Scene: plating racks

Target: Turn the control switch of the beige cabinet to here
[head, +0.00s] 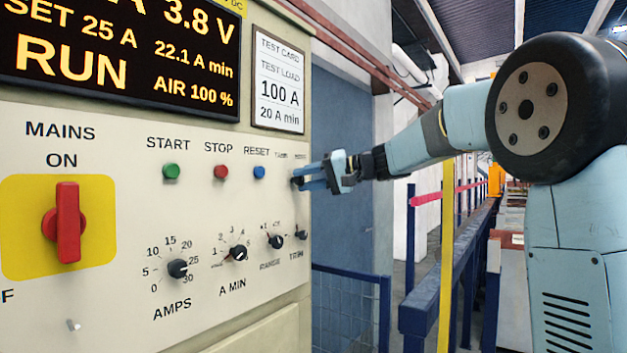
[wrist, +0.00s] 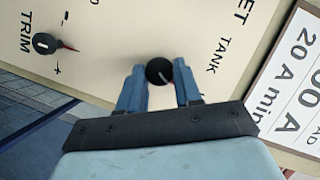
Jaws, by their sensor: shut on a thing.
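The beige cabinet (head: 130,290) fills the left of the head view. My gripper (head: 300,181) reaches its panel from the right, at the upper right of the controls. In the wrist view my gripper (wrist: 160,68) is shut on a round black knob (wrist: 158,70), one blue finger on each side. The knob has a pale pointer line. The word TANK is printed beside it.
The trim knob (wrist: 46,44) sits close to the held knob. Start (head: 171,171), stop (head: 221,172) and reset (head: 260,172) buttons are to the left. A red mains switch (head: 67,222) stands at far left. A blue railing (head: 350,300) runs beside the cabinet.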

